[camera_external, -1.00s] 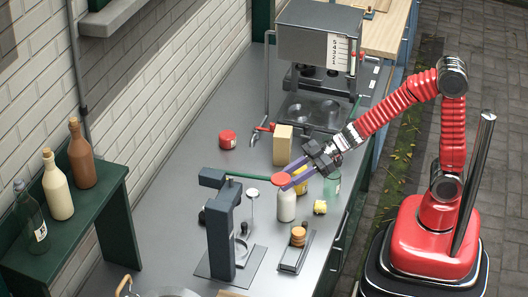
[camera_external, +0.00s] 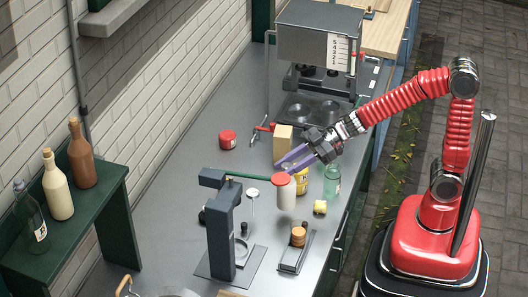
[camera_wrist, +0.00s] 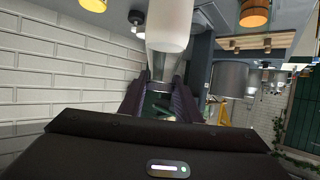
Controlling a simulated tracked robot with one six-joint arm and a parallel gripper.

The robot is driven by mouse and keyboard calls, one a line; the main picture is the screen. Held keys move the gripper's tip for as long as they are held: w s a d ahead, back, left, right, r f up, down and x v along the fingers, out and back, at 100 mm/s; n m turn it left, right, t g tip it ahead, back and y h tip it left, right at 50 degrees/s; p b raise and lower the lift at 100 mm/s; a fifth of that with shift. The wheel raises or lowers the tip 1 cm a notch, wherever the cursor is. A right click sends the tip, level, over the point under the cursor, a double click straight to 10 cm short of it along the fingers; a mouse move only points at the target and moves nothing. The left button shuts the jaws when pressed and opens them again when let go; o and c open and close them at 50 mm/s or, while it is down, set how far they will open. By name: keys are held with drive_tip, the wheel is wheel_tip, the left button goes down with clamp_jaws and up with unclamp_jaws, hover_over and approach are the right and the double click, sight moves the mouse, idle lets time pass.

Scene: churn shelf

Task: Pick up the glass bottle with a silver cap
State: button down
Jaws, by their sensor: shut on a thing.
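The white bottle (camera_external: 286,200) hangs a little above the grey counter in the external view. Its body also shows at the top of the wrist view (camera_wrist: 170,22), where the picture appears upside down. A silver-grey neck or cap (camera_wrist: 158,66) lies between my dark fingers. My gripper (camera_external: 290,163) is shut on the bottle at this upper end. In the external view a red knob covers the bottle's top, so the grip itself is hidden there.
The red knob (camera_external: 281,179) of a grey press (camera_external: 220,236) overlaps the bottle in view. A yellow jar (camera_external: 301,183), a greenish glass bottle (camera_external: 332,185) and a small yellow item (camera_external: 319,207) stand nearby. A cream block (camera_external: 282,140) stands behind.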

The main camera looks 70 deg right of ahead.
drive_tip(key=shift+r, duration=2.6)
drive_tip(key=shift+w+d, duration=0.1)
